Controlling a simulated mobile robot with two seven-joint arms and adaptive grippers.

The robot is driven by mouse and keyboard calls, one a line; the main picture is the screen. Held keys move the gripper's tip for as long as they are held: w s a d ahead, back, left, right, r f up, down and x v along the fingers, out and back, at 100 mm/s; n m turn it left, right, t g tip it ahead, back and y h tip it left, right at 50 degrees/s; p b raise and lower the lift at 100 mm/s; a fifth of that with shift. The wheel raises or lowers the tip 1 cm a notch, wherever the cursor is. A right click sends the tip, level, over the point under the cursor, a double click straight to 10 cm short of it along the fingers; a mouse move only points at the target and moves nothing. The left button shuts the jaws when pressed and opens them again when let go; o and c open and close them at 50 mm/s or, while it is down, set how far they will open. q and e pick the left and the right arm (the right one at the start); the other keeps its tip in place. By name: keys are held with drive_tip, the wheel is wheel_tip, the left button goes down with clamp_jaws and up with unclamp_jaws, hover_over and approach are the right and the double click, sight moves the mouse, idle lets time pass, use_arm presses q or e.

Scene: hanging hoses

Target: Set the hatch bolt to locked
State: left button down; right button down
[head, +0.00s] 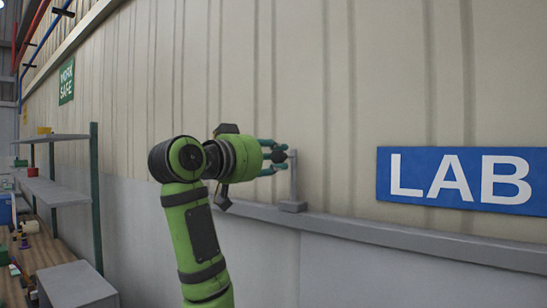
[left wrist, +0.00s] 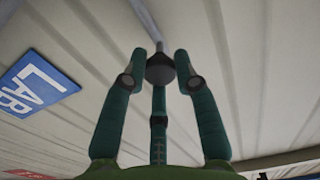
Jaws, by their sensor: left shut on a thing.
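The hatch bolt appears to be the grey upright lever (head: 293,177) on a small grey base (head: 292,206) at the wall ledge. A dark round knob sits at its upper end, and it also shows in the left wrist view (left wrist: 160,69) with a grey rod (left wrist: 147,20) running up from it. My left gripper (head: 278,156) reaches it from the left and is shut on the knob. In the left wrist view its green fingers (left wrist: 160,75) surround the knob. No locked or unlocked marking shows. My right gripper is out of view.
A blue LAB sign (head: 462,181) hangs on the wall to the right. A grey ledge (head: 420,240) runs along the wall. Shelves (head: 52,190), a bench with small items and a grey box (head: 78,287) stand at the left. The wall around the lever is clear.

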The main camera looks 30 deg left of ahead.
use_arm(q)
wheel_tip(320, 180, down, 7)
drive_tip(key=b, duration=0.5)
drive_tip(key=shift+w+f, duration=0.15)
drive_tip(key=shift+d+b, duration=0.1)
drive_tip(key=shift+b, duration=0.2)
drive_tip(key=c, duration=0.9)
unclamp_jaws()
drive_tip(key=shift+c, duration=0.2)
